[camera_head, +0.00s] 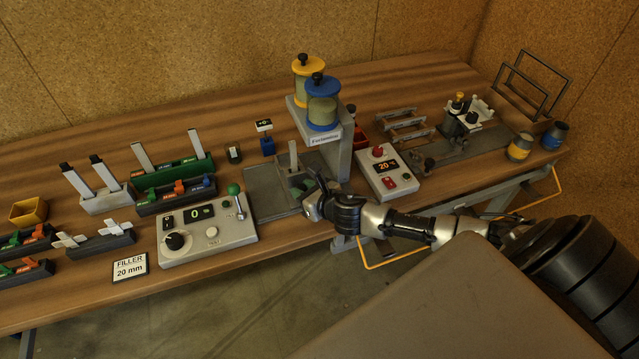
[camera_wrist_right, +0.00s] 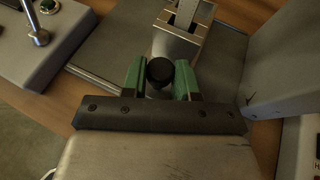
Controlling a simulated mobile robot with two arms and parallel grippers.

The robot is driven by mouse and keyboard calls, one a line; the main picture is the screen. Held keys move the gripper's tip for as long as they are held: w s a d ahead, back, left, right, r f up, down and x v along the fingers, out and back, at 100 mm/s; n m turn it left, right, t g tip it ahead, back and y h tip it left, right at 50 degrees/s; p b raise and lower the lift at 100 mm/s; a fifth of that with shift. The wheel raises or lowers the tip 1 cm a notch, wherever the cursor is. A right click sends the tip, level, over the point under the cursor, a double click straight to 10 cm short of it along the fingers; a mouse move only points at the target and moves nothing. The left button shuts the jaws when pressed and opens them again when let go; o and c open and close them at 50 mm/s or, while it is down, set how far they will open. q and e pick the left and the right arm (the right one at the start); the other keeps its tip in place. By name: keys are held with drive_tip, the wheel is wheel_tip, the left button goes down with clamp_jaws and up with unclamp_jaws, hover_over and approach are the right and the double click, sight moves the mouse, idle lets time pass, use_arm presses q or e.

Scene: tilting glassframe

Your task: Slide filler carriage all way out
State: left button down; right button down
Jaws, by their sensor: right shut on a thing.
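The filler carriage (camera_wrist_right: 178,45) is a pale metal block holding an upright grey strip. In the head view the upright strip (camera_head: 293,158) stands on a grey base plate (camera_head: 262,192) below the two-jar dispenser. A round black knob (camera_wrist_right: 160,72) is at the carriage's near end. My right gripper (camera_wrist_right: 160,82) is shut on this knob, with a green finger on each side of it. In the head view the right gripper (camera_head: 304,186) reaches in at the plate's right side, and the knob is hidden there. My left gripper is not in view.
The dispenser column (camera_head: 338,158) stands close on the right, with yellow and blue lidded jars above. A control box (camera_head: 208,228) with a green-tipped lever sits left of the plate. A box with a red knob (camera_head: 390,174) is at right. A "FILLER 20 mm" card (camera_head: 130,267) lies in front.

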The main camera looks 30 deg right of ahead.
drive_tip(key=a, duration=0.2)
drive_tip(key=w+a+p, duration=0.1)
drive_tip(key=a, duration=0.2)
drive_tip(key=w+a, duration=0.1)
drive_tip(key=a, duration=0.2)
drive_tip(key=shift+a, duration=0.15)
drive_tip(key=shift+s, duration=0.1)
drive_tip(key=c, duration=1.3)
unclamp_jaws()
drive_tip(key=o, duration=0.4)
drive_tip(key=shift+a, duration=0.15)
drive_tip(key=shift+o, duration=0.2)
drive_tip(key=shift+d, duration=0.2)
drive_tip(key=v, duration=1)
drive_tip(key=shift+s+a+r, duration=0.1)
drive_tip(key=shift+s+r, duration=0.1)
drive_tip(key=shift+s, duration=0.1)
